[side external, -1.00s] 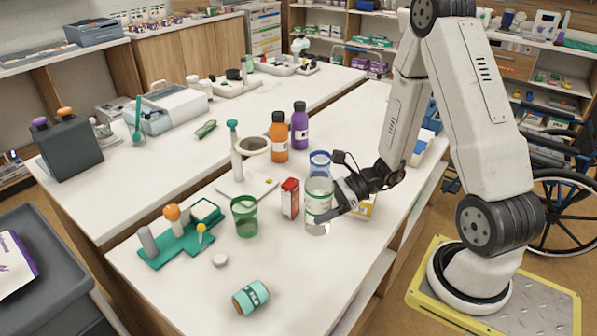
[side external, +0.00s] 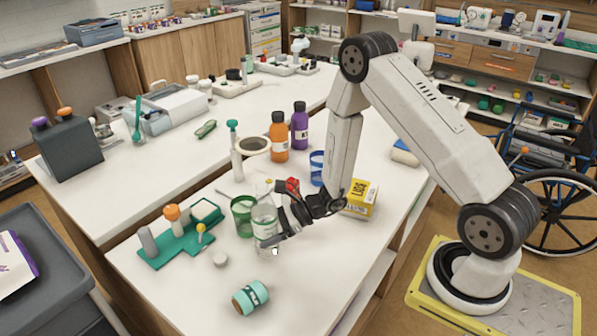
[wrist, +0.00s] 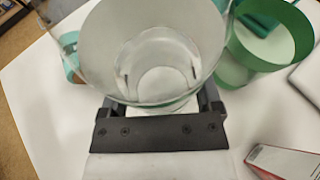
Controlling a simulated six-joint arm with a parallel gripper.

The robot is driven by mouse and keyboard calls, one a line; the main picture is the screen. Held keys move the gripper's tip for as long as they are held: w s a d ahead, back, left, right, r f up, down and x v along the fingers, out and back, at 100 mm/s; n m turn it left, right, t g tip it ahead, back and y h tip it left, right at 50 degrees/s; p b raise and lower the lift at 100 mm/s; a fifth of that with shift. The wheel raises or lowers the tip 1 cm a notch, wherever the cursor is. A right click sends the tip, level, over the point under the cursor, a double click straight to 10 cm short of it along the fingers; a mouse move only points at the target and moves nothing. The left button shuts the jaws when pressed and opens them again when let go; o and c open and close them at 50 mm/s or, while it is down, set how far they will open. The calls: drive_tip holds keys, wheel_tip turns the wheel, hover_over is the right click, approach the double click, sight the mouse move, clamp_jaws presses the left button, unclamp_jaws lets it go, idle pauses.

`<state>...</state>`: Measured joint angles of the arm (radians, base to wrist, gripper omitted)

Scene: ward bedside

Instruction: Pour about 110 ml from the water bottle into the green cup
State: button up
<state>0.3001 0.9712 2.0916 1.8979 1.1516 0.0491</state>
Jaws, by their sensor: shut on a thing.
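My gripper (side external: 272,238) is shut on the clear water bottle (side external: 263,219), which looks about upright over the near counter. In the wrist view its open mouth and clear wall (wrist: 100,40) fill the upper middle, between my fingers (wrist: 160,108). I cannot read the water level. The green cup (side external: 241,212) stands upright just left of and behind the bottle, partly hidden by it. In the wrist view the cup (wrist: 290,50) is at the upper right, close beside the bottle's rim. I see no stream between them.
A red-and-white box (side external: 292,186) is close behind my gripper; it also shows in the wrist view (wrist: 285,160). A blue-ringed holder (side external: 317,168) and a yellow box (side external: 359,198) stand right. A green tray (side external: 180,247), white puck (side external: 220,259) and teal jar (side external: 250,297) lie left and front.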

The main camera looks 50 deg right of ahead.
drive_tip(key=shift+w+a+f, duration=0.3)
drive_tip(key=shift+a, duration=0.1)
drive_tip(key=shift+s, duration=0.1)
